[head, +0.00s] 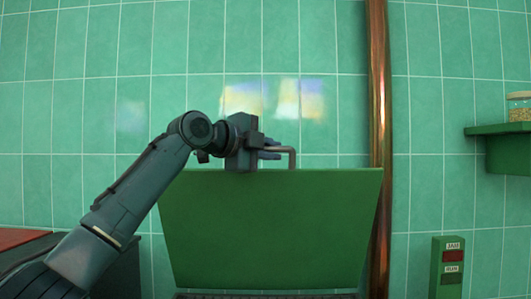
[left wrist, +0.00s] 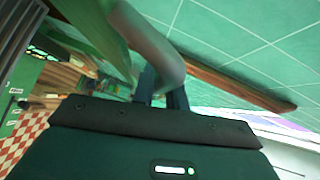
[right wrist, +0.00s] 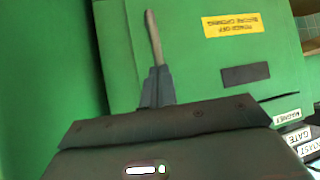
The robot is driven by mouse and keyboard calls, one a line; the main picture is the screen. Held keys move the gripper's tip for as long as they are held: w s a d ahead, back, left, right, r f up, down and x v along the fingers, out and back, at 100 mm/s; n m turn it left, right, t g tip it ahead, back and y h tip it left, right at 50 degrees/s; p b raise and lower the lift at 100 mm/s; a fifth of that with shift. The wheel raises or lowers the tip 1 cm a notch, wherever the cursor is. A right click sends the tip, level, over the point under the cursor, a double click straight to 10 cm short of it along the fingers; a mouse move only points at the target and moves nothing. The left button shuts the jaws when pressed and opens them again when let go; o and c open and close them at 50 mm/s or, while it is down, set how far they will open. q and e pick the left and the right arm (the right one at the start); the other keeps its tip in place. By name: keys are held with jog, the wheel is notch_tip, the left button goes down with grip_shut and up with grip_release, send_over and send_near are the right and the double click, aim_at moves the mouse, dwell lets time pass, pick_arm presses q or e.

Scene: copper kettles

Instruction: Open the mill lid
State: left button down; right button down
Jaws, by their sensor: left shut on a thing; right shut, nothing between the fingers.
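The mill lid (head: 270,230) is a green panel standing raised in the middle of the head view, wider at its top edge. A grey bar handle (head: 292,158) is on the top edge. My left gripper (head: 272,152) is shut on this handle. In the left wrist view, the handle (left wrist: 152,45) passes at the fingers. My right gripper (right wrist: 157,85) shows only in the right wrist view, shut and empty. It is in front of a green body (right wrist: 185,60) with a yellow warning label (right wrist: 232,25). A thin grey rod (right wrist: 153,38) shows just beyond its fingertips; I cannot tell whether they touch.
A copper pipe (head: 380,120) runs up the tiled wall just right of the lid. A green shelf (head: 490,130) with a jar (head: 519,106) is at the right. A green switch box (head: 448,265) stands below it.

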pick_arm(q)
jog(key=shift+r, duration=0.25)
jog(key=c, duration=1.5)
grip_release()
jog(key=shift+s, duration=0.15)
jog(key=shift+o, duration=0.5)
jog(key=shift+f, duration=0.1)
jog(key=b+v, duration=0.4)
jog(key=v, duration=0.9)
jog(key=shift+b, duration=0.35)
pick_arm(e)
jog(key=shift+w+a+f+t+y, duration=0.2)
jog(key=shift+a+f+t+y, duration=0.1)
jog(key=shift+a+f, duration=0.35)
